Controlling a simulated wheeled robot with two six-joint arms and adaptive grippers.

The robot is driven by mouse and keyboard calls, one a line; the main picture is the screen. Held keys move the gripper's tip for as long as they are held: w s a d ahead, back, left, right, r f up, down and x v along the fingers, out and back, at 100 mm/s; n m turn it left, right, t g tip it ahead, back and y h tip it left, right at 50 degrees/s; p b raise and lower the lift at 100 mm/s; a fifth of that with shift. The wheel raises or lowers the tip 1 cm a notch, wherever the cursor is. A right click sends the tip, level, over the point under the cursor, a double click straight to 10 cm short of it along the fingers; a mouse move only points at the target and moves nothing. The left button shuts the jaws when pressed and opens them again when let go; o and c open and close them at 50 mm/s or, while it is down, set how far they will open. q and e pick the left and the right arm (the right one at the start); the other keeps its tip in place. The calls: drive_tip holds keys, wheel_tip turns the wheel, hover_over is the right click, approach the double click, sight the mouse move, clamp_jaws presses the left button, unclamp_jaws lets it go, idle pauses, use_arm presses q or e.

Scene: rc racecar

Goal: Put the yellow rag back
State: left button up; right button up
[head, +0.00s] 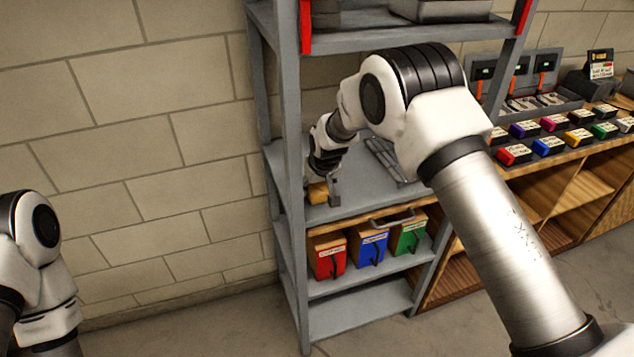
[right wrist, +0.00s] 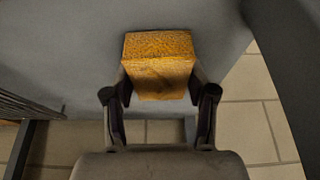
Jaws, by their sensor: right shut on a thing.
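The yellow rag (head: 318,193) is a small folded yellow-orange block at the left end of the grey middle shelf (head: 357,199). My right gripper (head: 333,188) reaches down to it from above. In the right wrist view the rag (right wrist: 160,62) sits between the two dark fingers of my right gripper (right wrist: 160,95), which are shut on its sides. The rag's far end lies over the grey shelf surface; whether it touches the shelf I cannot tell. Part of the rag is hidden by the gripper in the head view. My left gripper is not in view.
Grey shelf posts (head: 290,180) stand close beside my right gripper. Metal rods (head: 385,158) lie on the same shelf. Red (head: 327,256), blue (head: 368,246) and green (head: 408,235) bins stand on the shelf below. A wooden bench with several coloured boxes (head: 548,146) is at right.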

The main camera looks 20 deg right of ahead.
sight(321, 192)
drive_tip(key=shift+f, duration=0.1)
drive_tip(key=o, duration=1)
drive_tip(key=b+v, duration=0.1)
drive_tip(key=v, duration=0.7)
drive_tip(key=shift+w, duration=0.1)
